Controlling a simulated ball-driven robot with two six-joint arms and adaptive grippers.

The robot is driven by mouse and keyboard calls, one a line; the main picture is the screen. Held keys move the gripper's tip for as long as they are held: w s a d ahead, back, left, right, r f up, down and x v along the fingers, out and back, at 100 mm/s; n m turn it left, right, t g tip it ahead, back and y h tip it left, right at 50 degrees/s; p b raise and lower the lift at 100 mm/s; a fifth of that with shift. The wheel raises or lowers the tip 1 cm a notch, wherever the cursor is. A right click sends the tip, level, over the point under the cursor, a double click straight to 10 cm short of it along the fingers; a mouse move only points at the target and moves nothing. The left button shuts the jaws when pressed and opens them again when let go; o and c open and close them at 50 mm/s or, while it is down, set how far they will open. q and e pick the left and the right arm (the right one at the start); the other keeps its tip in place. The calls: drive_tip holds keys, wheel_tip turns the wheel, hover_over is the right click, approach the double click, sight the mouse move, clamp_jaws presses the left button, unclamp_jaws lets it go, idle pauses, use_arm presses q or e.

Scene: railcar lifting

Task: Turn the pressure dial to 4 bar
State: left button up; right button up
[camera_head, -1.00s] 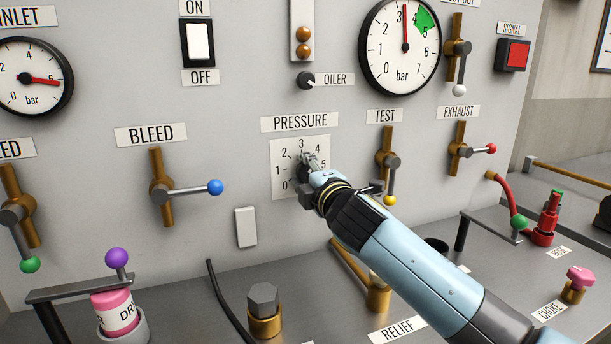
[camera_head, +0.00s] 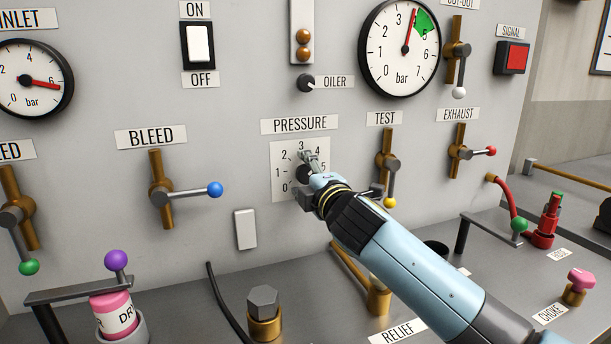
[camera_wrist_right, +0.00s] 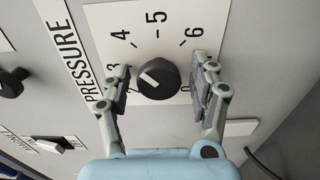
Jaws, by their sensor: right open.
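The pressure dial is a black knob with a white mark on a white scale plate (camera_head: 283,165) under the PRESSURE label (camera_head: 299,125). In the right wrist view the knob (camera_wrist_right: 158,80) sits between the two spread fingers of my right gripper (camera_wrist_right: 163,82), with gaps visible on both sides. Its white mark points up-left, toward the 3 to 4 side of the scale; the exact value is hard to read. The large bar gauge (camera_head: 400,50) has its red needle close to 4, at the green sector's edge. My left gripper is out of view.
The TEST lever (camera_head: 388,160) stands close to the right of my right gripper. The BLEED lever (camera_head: 190,190) is to the left, and the OILER knob (camera_head: 305,82) is above. A white block (camera_head: 245,229) sits on the panel below left of the plate.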

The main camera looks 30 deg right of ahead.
drive_tip(key=v, duration=1.2)
